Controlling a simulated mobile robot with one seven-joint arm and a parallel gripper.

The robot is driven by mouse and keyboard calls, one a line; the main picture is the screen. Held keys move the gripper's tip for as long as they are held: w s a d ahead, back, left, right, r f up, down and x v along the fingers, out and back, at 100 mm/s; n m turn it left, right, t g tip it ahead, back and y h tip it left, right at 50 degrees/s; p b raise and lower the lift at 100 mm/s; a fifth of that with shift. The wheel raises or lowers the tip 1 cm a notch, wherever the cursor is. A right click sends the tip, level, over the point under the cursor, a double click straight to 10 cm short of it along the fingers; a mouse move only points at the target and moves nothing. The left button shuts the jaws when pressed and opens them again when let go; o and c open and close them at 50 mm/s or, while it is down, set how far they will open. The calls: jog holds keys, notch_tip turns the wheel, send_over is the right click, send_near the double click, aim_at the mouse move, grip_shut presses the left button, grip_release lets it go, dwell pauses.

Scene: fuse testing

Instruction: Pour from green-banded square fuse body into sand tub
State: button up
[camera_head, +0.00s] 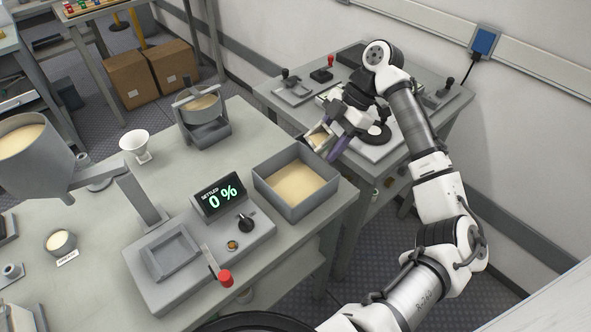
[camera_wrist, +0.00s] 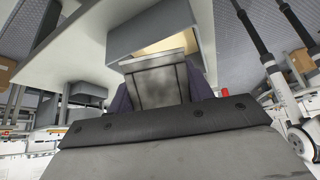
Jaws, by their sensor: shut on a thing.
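The sand tub (camera_head: 262,184) is a grey, open square box with pale sand in it, near the right edge of the bench. It also shows in the wrist view (camera_wrist: 140,36), beyond the held body. My gripper (camera_head: 328,143) is shut on a grey square fuse body (camera_head: 316,135), with sand colour at its open end. The body hangs off the tub's upper right side in the head view. In the wrist view, the body (camera_wrist: 158,86) sits between dark purple fingers. I cannot make out a green band on it, nor any sand falling.
A display reading "SETTLED 0 %" (camera_head: 220,199) and a station with a red knob (camera_head: 225,278) stand left of the tub. A tilting sand pot (camera_head: 203,112), a white funnel (camera_head: 135,145) and a large hopper (camera_head: 38,160) are farther left. A second table (camera_head: 275,92) lies behind.

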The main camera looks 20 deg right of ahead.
jog(key=shift+a, duration=0.15)
dwell(0.4)
jog(key=shift+r+h, duration=0.1)
jog(key=shift+h, duration=0.4)
